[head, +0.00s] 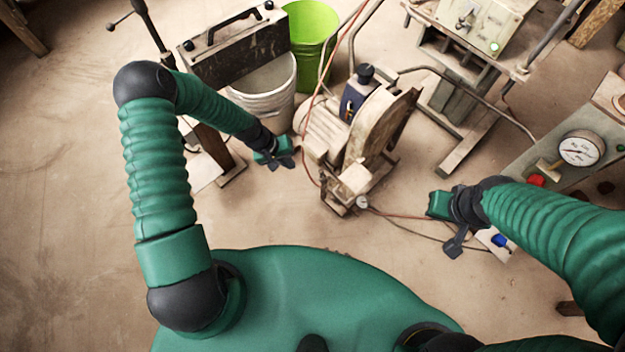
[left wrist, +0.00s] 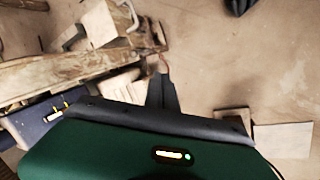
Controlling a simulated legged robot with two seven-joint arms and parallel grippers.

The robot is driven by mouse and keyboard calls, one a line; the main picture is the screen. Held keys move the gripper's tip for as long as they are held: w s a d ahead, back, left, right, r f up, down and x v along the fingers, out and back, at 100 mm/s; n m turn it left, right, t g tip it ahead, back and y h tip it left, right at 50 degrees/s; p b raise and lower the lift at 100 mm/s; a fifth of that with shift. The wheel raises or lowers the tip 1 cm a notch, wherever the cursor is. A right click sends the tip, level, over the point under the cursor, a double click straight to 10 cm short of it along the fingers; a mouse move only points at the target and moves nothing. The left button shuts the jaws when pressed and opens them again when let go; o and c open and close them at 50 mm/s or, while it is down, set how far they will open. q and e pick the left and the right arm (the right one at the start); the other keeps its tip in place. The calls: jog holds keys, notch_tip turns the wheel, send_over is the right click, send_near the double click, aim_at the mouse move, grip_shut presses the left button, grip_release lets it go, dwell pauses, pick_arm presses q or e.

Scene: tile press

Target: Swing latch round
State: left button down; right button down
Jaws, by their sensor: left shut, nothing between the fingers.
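No part in either view can be told for certain as the latch. My left gripper (head: 286,153) is in the middle of the head view, beside the brown motor machine (head: 340,135) and in front of a white bucket (head: 268,90).
A green bucket (head: 312,40) and a press frame (head: 480,75) stand at the back. Hoses cross the floor. The left floor is clear.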

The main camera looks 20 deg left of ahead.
pick_arm(q)
jog(key=w+d+f+b, duration=0.3)
jog(key=d+f+b, duration=0.2)
jog(key=d+f, duration=0.2)
notch_tip(320, 180, down, 2)
jog(key=shift+w+f, duration=0.15)
jog(key=shift+w, duration=0.05)
dwell(0.3)
jog(key=shift+s+d+y+p, duration=0.2)
jog(key=shift+y+p, duration=0.15)
jog(key=shift+y, duration=0.25)
jog(key=shift+t, duration=0.3)
jog(key=shift+d+y+p, duration=0.1)
jog(key=shift+y+p, duration=0.2)
